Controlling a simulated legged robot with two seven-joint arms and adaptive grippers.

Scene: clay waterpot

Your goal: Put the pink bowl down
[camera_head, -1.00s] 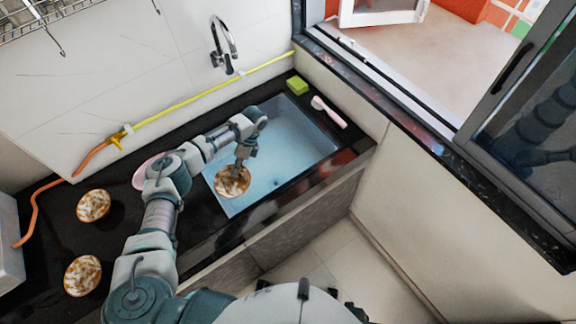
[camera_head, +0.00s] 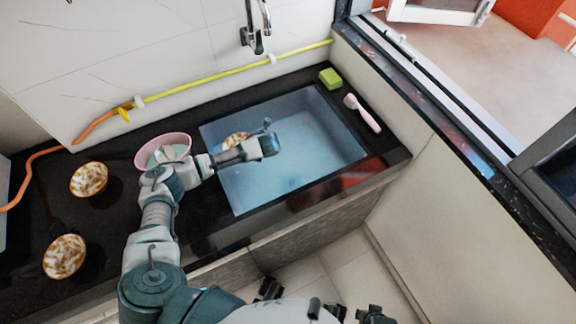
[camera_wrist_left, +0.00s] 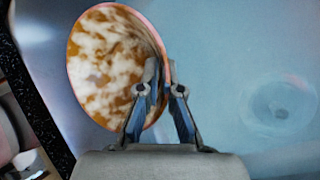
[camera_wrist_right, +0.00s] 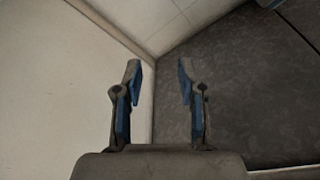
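A bowl with a brown-and-white mottled inside and a pinkish rim (camera_wrist_left: 100,65) is tilted between the fingers of my left gripper (camera_wrist_left: 166,78), one finger inside the rim and one outside. In the head view this bowl (camera_head: 236,139) is over the back left of the sink, partly hidden by my left wrist. Whether it touches the sink is unclear. A pink bowl (camera_head: 145,141) stands on the black counter left of the sink, partly hidden by my arm. My right gripper (camera_wrist_right: 158,75) is open and empty above the floor by the cabinet.
The sink (camera_head: 320,150) has a drain (camera_wrist_left: 278,105). Two mottled bowls, one farther back (camera_head: 88,180) and one nearer (camera_head: 64,257), sit on the left counter. A green sponge (camera_head: 330,78) and pink brush (camera_head: 366,116) lie right of the sink. A yellow hose (camera_head: 200,84) runs along the wall.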

